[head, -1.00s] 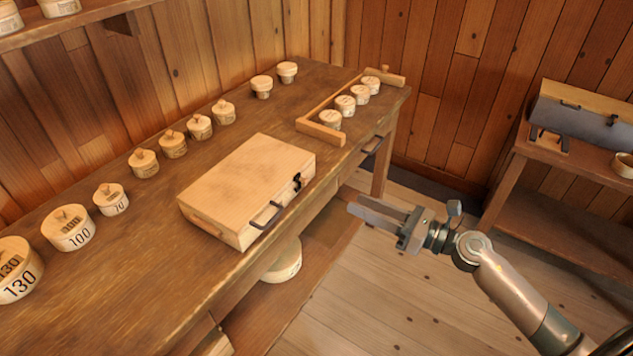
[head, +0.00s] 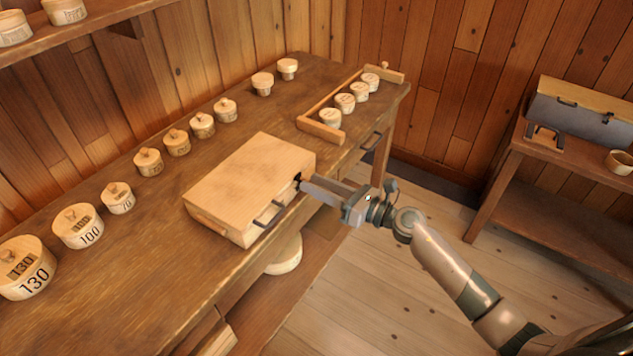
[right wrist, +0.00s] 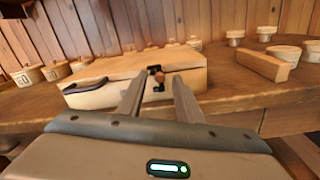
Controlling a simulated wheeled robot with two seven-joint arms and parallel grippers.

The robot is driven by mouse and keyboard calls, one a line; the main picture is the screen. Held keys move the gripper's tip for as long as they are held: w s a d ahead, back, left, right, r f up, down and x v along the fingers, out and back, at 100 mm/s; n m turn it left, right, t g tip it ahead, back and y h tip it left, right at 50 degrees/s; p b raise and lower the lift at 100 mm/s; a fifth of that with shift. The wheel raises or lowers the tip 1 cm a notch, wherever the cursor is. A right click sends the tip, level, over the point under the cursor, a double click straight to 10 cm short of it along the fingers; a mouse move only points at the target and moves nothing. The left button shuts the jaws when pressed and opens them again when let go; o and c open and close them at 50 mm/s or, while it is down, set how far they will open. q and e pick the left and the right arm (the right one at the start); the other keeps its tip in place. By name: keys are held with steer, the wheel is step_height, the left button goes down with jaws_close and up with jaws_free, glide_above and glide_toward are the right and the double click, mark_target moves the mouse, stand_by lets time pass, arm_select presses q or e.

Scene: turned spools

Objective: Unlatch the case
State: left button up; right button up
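The closed wooden case (head: 248,176) lies flat on the workbench, with a dark handle (head: 268,213) on its front side. Its black latch (head: 297,180) is at the right end of that side, partly hidden by my right gripper in the head view. In the right wrist view the latch (right wrist: 158,80), with a small brown knob, shows between the fingers. My right gripper (head: 304,188) points at the latch, its fingers apart with nothing between them that I can see held. Whether a fingertip touches the latch I cannot tell. My left gripper is not in view.
Lidded round wooden boxes (head: 79,227) stand along the back of the workbench (head: 130,270). A wooden rack (head: 322,130) with several small round boxes is at the far right end. A side table with a grey-fronted case (head: 580,120) stands at right.

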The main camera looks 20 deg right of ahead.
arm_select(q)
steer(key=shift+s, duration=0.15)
arm_select(e)
steer(key=shift+w+a, duration=0.1)
steer(key=shift+w, duration=0.05)
jaws_close()
